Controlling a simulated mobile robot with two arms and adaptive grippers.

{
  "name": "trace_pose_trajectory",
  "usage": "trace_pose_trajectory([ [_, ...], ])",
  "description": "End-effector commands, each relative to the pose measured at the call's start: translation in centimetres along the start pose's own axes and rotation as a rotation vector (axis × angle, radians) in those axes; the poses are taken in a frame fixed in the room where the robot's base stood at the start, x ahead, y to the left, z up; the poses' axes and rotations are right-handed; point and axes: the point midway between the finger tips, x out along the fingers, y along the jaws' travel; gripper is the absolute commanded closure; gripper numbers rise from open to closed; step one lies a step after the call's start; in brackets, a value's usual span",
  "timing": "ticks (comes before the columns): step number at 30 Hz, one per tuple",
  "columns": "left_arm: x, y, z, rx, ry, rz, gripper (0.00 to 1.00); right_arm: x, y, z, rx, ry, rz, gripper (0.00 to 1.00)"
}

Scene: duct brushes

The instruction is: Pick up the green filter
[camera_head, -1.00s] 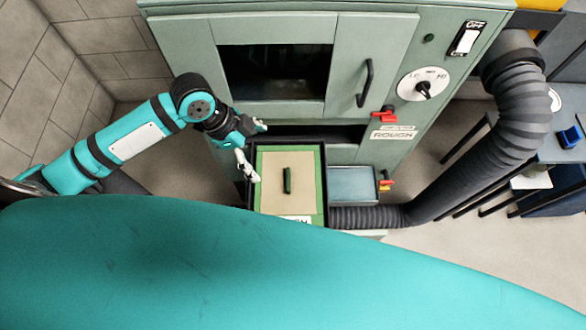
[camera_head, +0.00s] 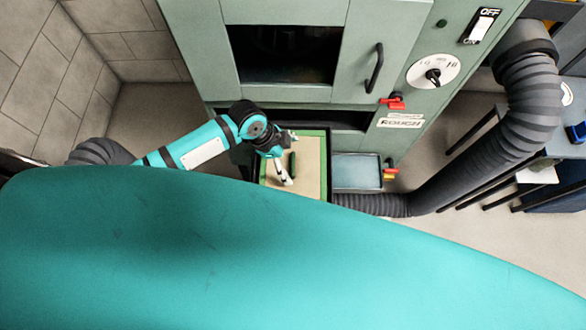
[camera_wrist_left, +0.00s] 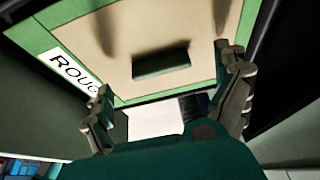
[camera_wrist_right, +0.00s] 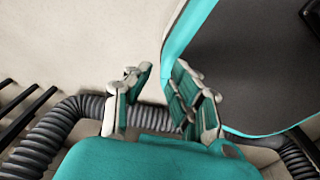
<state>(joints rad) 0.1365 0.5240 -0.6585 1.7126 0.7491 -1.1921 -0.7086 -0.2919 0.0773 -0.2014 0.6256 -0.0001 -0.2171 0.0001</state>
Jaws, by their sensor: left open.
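The green filter (camera_head: 322,190) is a flat tan panel with a green border and a dark green bar handle (camera_head: 292,163). It lies in a dark open box at the foot of the grey-green machine. In the left wrist view its handle (camera_wrist_left: 161,60) lies ahead of the fingertips, and a "ROUGH" label shows on its border. My left gripper (camera_head: 287,158) is open above the panel, its fingers (camera_wrist_left: 172,90) spread on either side of the handle's line and apart from it. My right gripper (camera_wrist_right: 162,85) shows only in its own wrist view, open and empty.
The machine (camera_head: 365,20) rises behind the box, with a dark slot and a red latch (camera_head: 396,102). A ribbed dark hose (camera_head: 480,150) curves around the right side. My teal body hides the foreground.

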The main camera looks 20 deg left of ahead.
Motion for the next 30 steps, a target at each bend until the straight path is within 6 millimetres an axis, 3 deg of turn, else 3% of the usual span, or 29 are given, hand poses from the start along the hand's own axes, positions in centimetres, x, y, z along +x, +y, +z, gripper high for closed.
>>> trace_pose_trajectory([
  [5,2.2,-0.1,0.0,-0.001,0.0,0.0,0.01,0.1,-0.1,0.8,0.0,-0.013,-0.001,0.79],
  [13,2.5,-0.1,0.0,0.0,0.0,-0.002,0.01,0.0,-0.1,1.4,0.001,-0.022,-0.002,0.79],
  [30,2.4,-0.1,0.0,0.0,0.0,-0.001,0.75,0.0,0.2,1.2,0.0,-0.019,0.003,0.79],
])
